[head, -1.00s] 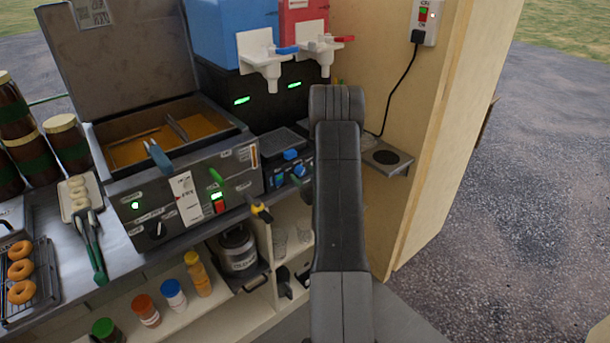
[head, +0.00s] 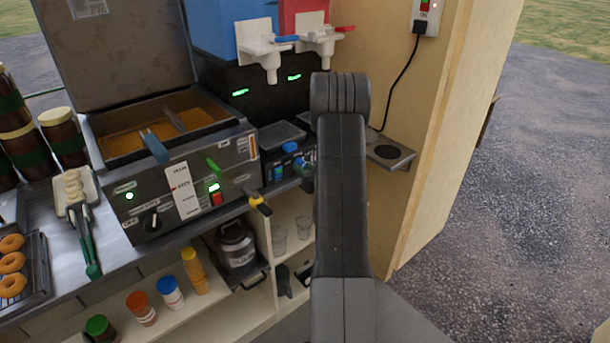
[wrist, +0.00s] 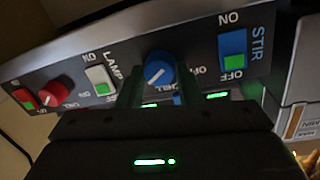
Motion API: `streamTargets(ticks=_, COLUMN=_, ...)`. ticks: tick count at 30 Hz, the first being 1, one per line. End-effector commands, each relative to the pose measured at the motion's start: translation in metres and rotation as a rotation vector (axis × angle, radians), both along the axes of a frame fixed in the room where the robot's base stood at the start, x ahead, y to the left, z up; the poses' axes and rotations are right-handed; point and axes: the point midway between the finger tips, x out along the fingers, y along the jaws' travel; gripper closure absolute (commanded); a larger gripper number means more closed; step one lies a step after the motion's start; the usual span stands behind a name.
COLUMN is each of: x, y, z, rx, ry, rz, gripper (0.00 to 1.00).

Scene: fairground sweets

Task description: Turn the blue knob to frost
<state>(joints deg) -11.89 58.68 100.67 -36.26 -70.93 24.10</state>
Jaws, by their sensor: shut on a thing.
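The blue knob (wrist: 160,68) sits on the dark control panel in the wrist view, with a white pointer line slanting to the lower left. A CHILL label is partly visible below it and an OFF label is to its right. I cannot read a frost label. My gripper (wrist: 156,84) is shut on the blue knob, with a finger on either side of its lower part. In the head view my arm hides most of the gripper and knob area.
In the wrist view a blue STIR switch (wrist: 232,48) is right of the knob, and a LAMP switch (wrist: 101,79) and a red knob (wrist: 54,95) are left. In the head view the fryer (head: 150,205) stands left, and a small shelf (head: 388,157) is right.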

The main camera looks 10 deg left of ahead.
Motion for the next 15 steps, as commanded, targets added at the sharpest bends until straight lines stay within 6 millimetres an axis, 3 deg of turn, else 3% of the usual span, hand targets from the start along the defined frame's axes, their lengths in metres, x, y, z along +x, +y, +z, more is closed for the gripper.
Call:
streamTargets(ticks=14, x=0.0004, y=-0.0003, z=0.0012, rx=0.042, ry=0.051, rz=-0.001, gripper=0.91)
streamTargets(ticks=15, x=0.0004, y=-0.0003, z=0.0012, rx=0.042, ry=0.051, rz=-0.001, gripper=0.63)
